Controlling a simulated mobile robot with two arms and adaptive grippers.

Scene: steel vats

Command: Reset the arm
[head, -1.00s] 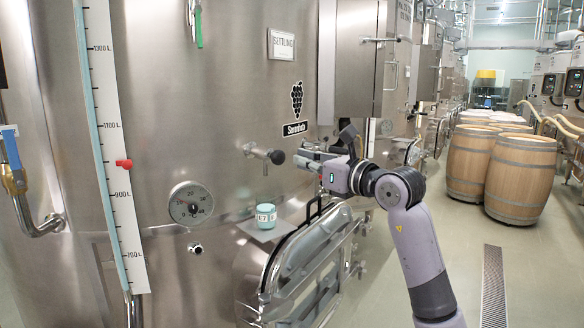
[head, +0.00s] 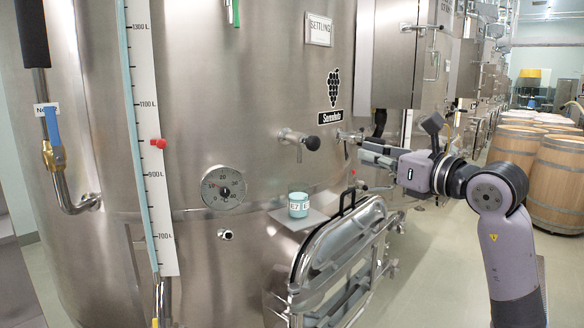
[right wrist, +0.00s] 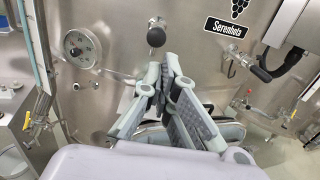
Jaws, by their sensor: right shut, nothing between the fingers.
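My right arm (head: 505,235) comes in from the lower right in the head view. Its gripper (head: 364,152) points left toward the steel vat, to the right of a sampling tap with a black knob (head: 311,143). In the right wrist view the fingers of the gripper (right wrist: 163,82) are closed together and hold nothing. The black knob (right wrist: 156,37) shows just beyond the fingertips there. My left gripper is not in view.
The steel vat (head: 270,90) fills the left and middle. A teal-and-white cup (head: 298,204) stands on a small shelf above the oval hatch (head: 335,245). A dial (head: 223,188) and level scale (head: 150,130) are at left. Wooden barrels (head: 557,180) stand at right.

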